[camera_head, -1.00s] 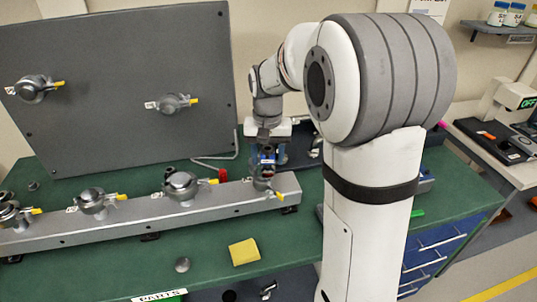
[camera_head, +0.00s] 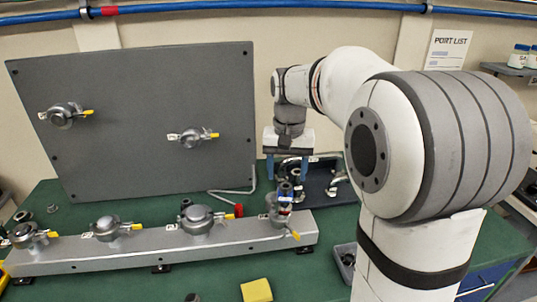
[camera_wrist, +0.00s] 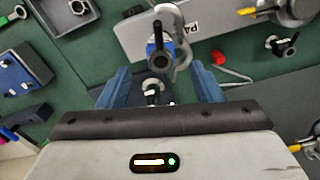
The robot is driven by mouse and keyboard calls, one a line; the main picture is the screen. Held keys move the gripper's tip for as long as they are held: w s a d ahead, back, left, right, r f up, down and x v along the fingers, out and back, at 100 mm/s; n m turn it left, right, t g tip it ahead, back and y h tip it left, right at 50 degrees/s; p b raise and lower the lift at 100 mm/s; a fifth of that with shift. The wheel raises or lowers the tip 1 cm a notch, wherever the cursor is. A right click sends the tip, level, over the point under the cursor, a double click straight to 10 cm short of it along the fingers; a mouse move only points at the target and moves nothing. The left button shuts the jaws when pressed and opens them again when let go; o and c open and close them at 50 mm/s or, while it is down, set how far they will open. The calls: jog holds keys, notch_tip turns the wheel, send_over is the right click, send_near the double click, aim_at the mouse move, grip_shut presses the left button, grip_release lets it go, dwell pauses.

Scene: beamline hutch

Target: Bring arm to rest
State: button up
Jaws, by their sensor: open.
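My gripper (camera_head: 288,168) hangs from my arm, pointing down, above the right end of the grey rail on the green bench. Its two blue fingers are apart, and in the wrist view (camera_wrist: 165,88) nothing is held between them. Beyond the fingertips in the wrist view is a clamp fitting with a blue part (camera_wrist: 160,50). The same clamp fitting stands at the rail's right end in the head view (camera_head: 279,208). My gripper is above and behind it, apart from it as far as I can see. My arm's large shoulder fills the right of the head view.
The grey rail (camera_head: 160,250) carries several capped ports with yellow handles. A tall grey panel (camera_head: 140,130) with two ports stands behind. A dark tray (camera_head: 325,185) with metal fittings lies right of my gripper. A yellow block (camera_head: 256,291) sits at the front. A red-ended hooked tool (camera_wrist: 228,84) lies nearby.

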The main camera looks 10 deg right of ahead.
jog(key=s+f+n+t, duration=0.1)
jog(key=s+f, duration=0.1)
jog(key=s, duration=0.8)
jog(key=s+f+n+t, duration=0.2)
jog(key=s+f, duration=0.1)
jog(key=s, duration=0.8)
jog(key=shift+d+f, duration=0.15)
jog(key=shift+d, duration=0.05)
jog(key=shift+c, duration=0.4)
